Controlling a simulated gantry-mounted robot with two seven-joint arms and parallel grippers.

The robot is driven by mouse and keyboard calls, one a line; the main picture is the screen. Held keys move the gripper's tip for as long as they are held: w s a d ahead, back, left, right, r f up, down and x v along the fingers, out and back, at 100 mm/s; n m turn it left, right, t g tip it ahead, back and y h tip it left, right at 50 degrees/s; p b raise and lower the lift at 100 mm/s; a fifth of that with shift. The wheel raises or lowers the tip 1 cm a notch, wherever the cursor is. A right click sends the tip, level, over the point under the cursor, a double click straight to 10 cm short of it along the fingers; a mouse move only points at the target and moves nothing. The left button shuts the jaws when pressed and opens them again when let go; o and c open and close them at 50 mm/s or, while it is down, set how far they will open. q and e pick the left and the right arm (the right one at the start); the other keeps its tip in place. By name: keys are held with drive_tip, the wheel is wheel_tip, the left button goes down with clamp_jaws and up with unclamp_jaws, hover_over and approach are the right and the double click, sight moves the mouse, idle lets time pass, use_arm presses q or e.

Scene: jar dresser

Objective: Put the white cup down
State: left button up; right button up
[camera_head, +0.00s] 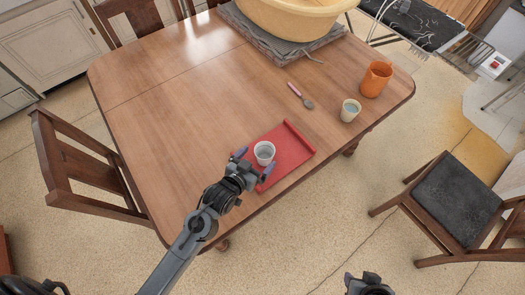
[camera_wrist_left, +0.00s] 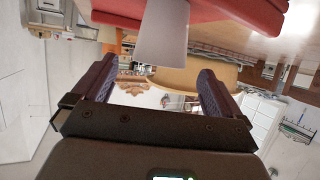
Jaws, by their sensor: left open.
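The white cup (camera_head: 264,153) stands upright on a red tray (camera_head: 291,160) near the front edge of the wooden table. My left gripper (camera_head: 254,166) is open, with one finger on each side of the cup in the head view. In the left wrist view the cup (camera_wrist_left: 163,35) shows beyond and above the open fingers (camera_wrist_left: 153,85), with a gap between them. The red tray (camera_wrist_left: 250,12) shows there too. My right gripper (camera_head: 368,284) shows only in part at the bottom edge of the head view, and its jaws cannot be made out.
A cream cup (camera_head: 350,110) and an orange pitcher (camera_head: 376,79) stand at the table's right. A spoon (camera_head: 301,96) lies near them. A large yellow basin (camera_head: 290,15) sits on folded grey cloth (camera_head: 262,40) at the back. The table's left part is clear.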

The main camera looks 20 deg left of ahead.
use_arm(q)
drive_tip(key=s+a+g+y, duration=0.1)
drive_tip(key=s+g, duration=0.4)
drive_tip(key=s, duration=0.6)
drive_tip(key=s+a+g+y, duration=0.1)
drive_tip(key=s+a+g, duration=0.3)
drive_tip(key=s, duration=0.6)
drive_tip(key=shift+s+r+g+p, duration=0.4)
drive_tip(key=shift+r+p, duration=0.05)
